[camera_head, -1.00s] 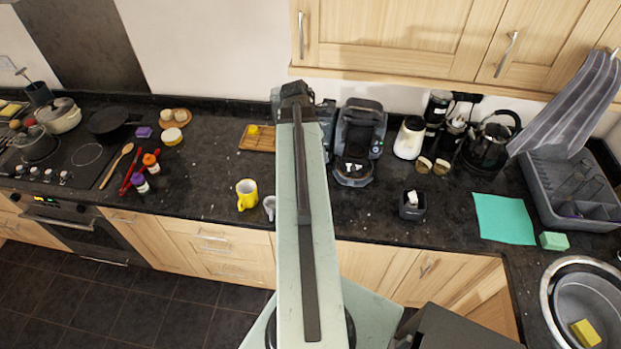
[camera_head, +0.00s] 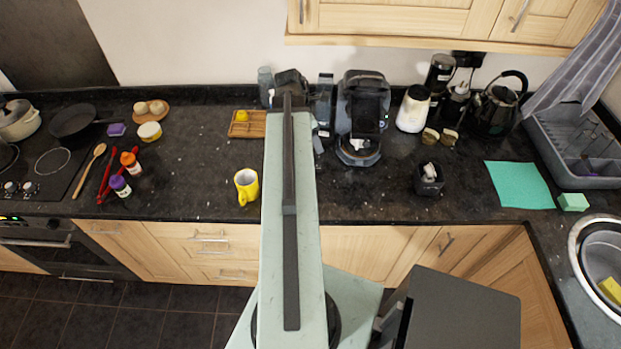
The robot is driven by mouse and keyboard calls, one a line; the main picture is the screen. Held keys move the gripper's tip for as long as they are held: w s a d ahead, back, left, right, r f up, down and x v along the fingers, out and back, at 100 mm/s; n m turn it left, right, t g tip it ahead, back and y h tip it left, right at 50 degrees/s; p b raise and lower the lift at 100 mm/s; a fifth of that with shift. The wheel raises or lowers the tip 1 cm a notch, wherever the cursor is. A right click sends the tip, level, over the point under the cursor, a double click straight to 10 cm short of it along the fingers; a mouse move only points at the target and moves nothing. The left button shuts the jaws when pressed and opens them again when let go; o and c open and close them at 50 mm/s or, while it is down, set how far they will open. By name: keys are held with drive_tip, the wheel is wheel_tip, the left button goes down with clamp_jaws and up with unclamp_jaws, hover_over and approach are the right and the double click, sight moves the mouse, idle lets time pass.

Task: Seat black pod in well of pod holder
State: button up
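A black coffee machine (camera_head: 361,118) stands against the back wall, right of my pale green column. Something pale shows at its front, too small to name. A small black open container (camera_head: 429,179) with whitish things inside stands nearer the counter's front edge. I cannot tell which of these has the pod holder, and I cannot pick out a black pod or a well. My column hides a strip of the counter left of the coffee machine.
A yellow mug (camera_head: 246,186) stands left of my column. A teal cloth (camera_head: 519,185) lies farther right. Bare counter (camera_head: 203,160) lies left of the mug. Cupboards (camera_head: 440,22) overhang the back.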

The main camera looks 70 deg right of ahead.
drive_tip(key=b, duration=0.6)
approach(317, 167)
drive_tip(key=b+x, duration=0.7)
drive_tip(key=x, duration=0.2)
drive_tip(key=shift+b, duration=0.4)
drive_tip(key=shift+r, duration=0.2)
drive_tip(key=c, duration=1.4)
